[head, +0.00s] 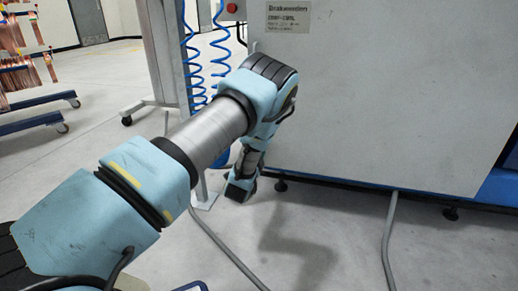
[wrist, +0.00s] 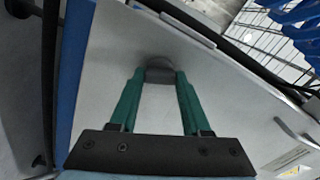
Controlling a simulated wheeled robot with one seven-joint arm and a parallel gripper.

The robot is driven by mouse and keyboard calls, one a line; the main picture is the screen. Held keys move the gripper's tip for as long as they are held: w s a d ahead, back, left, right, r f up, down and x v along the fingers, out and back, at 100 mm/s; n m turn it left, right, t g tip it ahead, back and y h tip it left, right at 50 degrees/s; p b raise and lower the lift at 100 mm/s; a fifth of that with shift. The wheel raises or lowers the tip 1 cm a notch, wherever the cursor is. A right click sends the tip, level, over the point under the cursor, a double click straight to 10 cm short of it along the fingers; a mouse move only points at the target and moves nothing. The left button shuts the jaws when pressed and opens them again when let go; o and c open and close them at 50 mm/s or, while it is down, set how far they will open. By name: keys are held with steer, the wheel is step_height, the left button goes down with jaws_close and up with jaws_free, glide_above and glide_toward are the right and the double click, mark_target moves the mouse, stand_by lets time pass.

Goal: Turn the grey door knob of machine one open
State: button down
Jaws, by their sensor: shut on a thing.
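In the wrist view, the grey door knob (wrist: 159,64) sits on the pale panel of the machine (wrist: 235,100). My gripper (wrist: 159,76) has two green fingers, one on each side of the knob, and is shut on it. The finger ends cover the knob's sides, and its turn angle is hard to tell. In the head view, the machine's large pale panel (head: 390,100) fills the right side. My arm reaches toward it and bends down beside its left edge. The fingers and the knob cannot be made out there.
Blue coiled hoses (head: 222,50) hang beside a pale post (head: 165,50) left of the machine. Grey floor conduits (head: 389,240) run near its base. A rack of copper tubes (head: 20,75) stands at far left. The floor in front is mostly clear.

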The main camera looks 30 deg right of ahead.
steer(key=shift+m+p, duration=0.45)
steer(key=shift+m, duration=1.75)
steer(key=shift+f, duration=0.1)
steer(key=shift+c, duration=1.8)
jaws_free()
steer(key=p+v, duration=0.3)
steer(key=v, duration=0.7)
steer(key=shift+s+a, duration=0.3)
